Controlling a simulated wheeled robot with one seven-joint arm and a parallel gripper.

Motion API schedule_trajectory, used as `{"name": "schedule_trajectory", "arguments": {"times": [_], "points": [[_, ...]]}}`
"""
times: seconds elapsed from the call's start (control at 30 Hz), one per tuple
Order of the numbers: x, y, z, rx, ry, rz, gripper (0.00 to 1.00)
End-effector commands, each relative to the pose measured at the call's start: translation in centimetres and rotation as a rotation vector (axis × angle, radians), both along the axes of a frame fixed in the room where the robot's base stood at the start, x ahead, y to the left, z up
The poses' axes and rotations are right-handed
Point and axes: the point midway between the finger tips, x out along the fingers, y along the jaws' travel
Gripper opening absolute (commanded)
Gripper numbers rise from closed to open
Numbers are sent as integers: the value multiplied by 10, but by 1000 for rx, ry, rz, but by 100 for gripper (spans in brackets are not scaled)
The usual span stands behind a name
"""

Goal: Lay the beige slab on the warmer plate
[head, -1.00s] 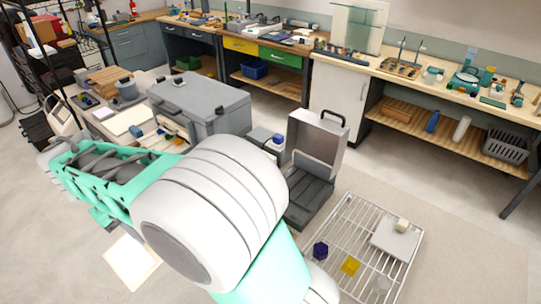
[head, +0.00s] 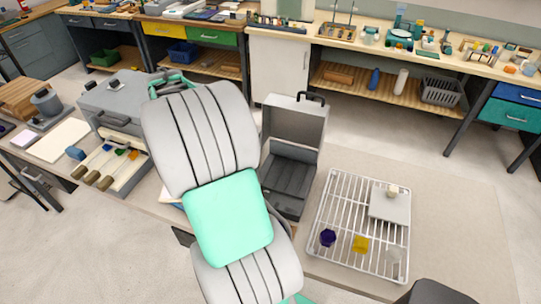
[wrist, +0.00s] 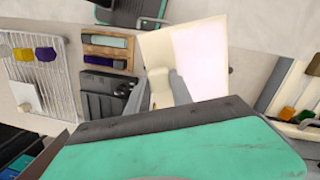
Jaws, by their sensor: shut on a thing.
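In the wrist view my gripper (wrist: 159,92) is shut on a beige knob-like part. This seems to belong to the beige slab (wrist: 153,45) just beyond the fingers. The slab's left strip looks beige and its right part is a bright pinkish white; I cannot tell whether that is strong light or another surface. In the head view my own arm hides the gripper and the slab. I cannot surely pick out the warmer plate; a flat cream panel (head: 58,140) lies on the left of the bench.
A wire rack (head: 335,205) holds a pale slab with a knob (head: 388,208), a purple piece (head: 327,237) and a yellow piece (head: 360,244). An open grey case (head: 292,165) stands left of it. A tool tray (head: 112,168) and a grey box (head: 125,100) stand left of my arm.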

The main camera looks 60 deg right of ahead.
Motion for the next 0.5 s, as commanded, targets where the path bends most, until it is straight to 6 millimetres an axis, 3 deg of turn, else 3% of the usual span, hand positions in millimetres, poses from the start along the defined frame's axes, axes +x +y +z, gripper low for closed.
{"name": "schedule_trajectory", "arguments": {"times": [0.03, 0.2, 0.5], "points": [[-19, -32, -6, 5, -4, -150, 0], [-81, -110, -23, 7, -29, -601, 0], [-163, -178, -42, -4, -59, -1169, 0]]}}
